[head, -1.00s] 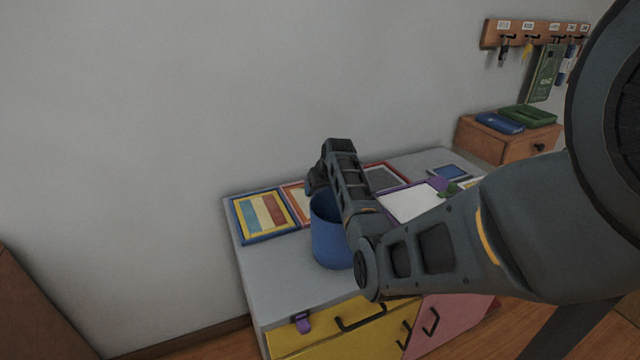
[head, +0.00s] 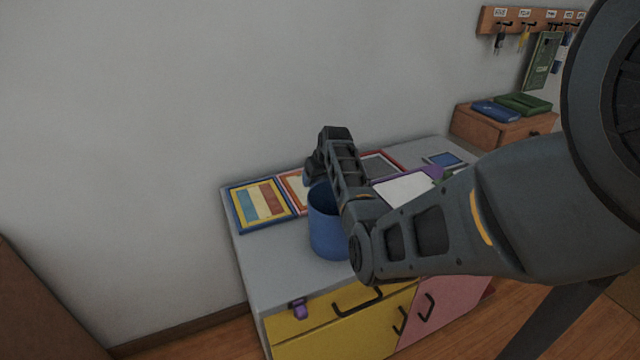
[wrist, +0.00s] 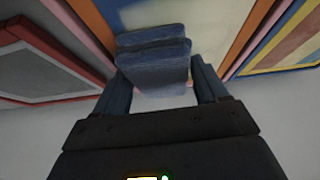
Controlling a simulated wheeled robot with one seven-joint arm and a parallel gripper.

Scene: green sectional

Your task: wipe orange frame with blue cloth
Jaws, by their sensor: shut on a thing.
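The orange frame (head: 287,181) lies on the grey cabinet top, second from the left, partly hidden by my arm. In the wrist view its orange border (wrist: 252,32) and pale picture show just beyond the cloth. My gripper (wrist: 158,84) is shut on the folded blue cloth (wrist: 153,50), with a finger on each side. The cloth is over the orange frame's picture; I cannot tell whether it touches. In the head view my gripper (head: 312,172) is above the orange frame, behind the blue bin, and the cloth is not clearly visible there.
A blue frame (head: 241,220) lies left of the orange one and a red frame (head: 398,158) right of it. A blue bin (head: 325,235) stands in front, close to my arm. A purple frame (head: 432,173) lies farther right. The wall is behind the cabinet top (head: 270,255).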

